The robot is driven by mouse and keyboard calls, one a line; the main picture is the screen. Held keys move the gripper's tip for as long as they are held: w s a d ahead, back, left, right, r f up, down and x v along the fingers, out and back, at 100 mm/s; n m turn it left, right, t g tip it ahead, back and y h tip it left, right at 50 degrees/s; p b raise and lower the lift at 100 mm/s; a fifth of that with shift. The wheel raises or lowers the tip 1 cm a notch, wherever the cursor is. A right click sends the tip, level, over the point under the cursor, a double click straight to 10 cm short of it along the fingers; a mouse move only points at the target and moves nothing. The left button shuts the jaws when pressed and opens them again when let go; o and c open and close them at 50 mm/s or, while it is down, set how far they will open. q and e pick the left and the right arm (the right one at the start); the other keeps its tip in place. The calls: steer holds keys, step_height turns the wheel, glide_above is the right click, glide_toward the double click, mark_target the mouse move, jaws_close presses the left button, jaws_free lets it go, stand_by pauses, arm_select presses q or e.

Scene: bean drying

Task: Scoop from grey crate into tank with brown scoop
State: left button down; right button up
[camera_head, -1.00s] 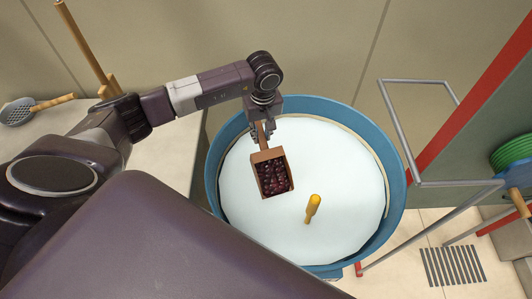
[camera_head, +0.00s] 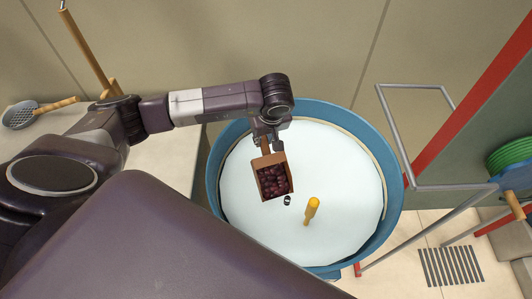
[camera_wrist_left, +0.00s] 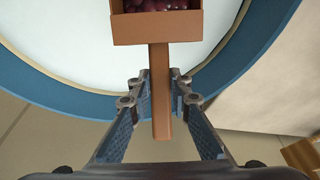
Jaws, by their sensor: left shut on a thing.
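The brown scoop (camera_head: 259,164) is full of dark red beans (camera_head: 273,180) and hangs over the blue tank (camera_head: 213,172), whose inside is white. My left gripper (camera_head: 266,145) is shut on the scoop's handle at the tank's far left side. In the left wrist view my gripper (camera_wrist_left: 160,105) has a finger on each side of the handle, and the scoop (camera_wrist_left: 157,28) shows at the top edge. The grey crate and my right gripper are not in view.
A yellow peg-like handle (camera_head: 312,208) stands up inside the tank. A grey metal rail (camera_head: 385,120) stands right of the tank. A pale counter (camera_head: 165,155) lies at left with a slotted ladle (camera_head: 22,114). A floor grate (camera_head: 450,266) is at lower right.

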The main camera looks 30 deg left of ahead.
arm_select(q)
steer(key=shift+s+d+r+t+y, duration=0.4)
steer(key=shift+s+d+r, duration=0.15)
steer(key=shift+d+r, duration=0.2)
steer(key=shift+s+d+r+t+y, duration=0.3)
steer(key=shift+s+d+r+y, duration=0.05)
steer(key=shift+d+y, duration=0.1)
steer(key=shift+s+d+r, duration=0.1)
